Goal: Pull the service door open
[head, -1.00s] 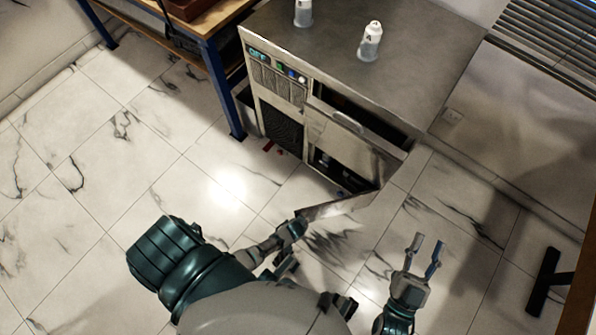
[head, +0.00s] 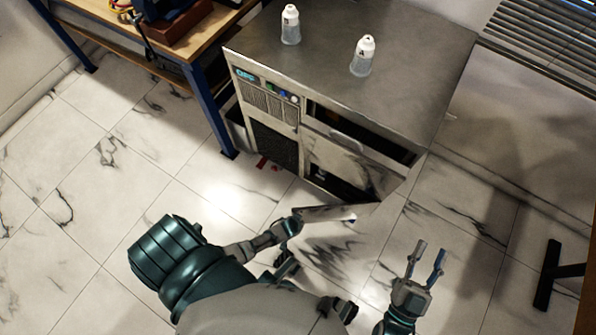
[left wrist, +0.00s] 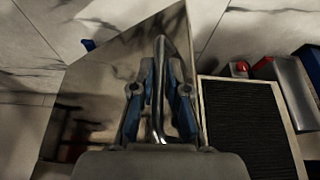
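The metal cabinet (head: 255,105) stands at the upper middle of the head view. Its service door (head: 325,213) is ajar low on the front, with the dark inside (head: 335,186) showing. In the left wrist view, the door's shiny panel (left wrist: 95,85) fills the left and middle, and its bar handle (left wrist: 159,90) runs between my fingers. My left gripper (left wrist: 160,72) has its fingers close on both sides of the handle and looks shut on it. In the head view, my left gripper (head: 292,225) is at the door's left edge. My right gripper (head: 430,246) is open and empty above the floor.
Above the door, a drawer (head: 350,150) sticks out. Two white-capped bottles, one left (head: 290,25) and one right (head: 362,56), stand on the cabinet. A blue-legged workbench (head: 205,100) is at the left. A dark stand foot (head: 550,272) is at the right. Floor at left is clear.

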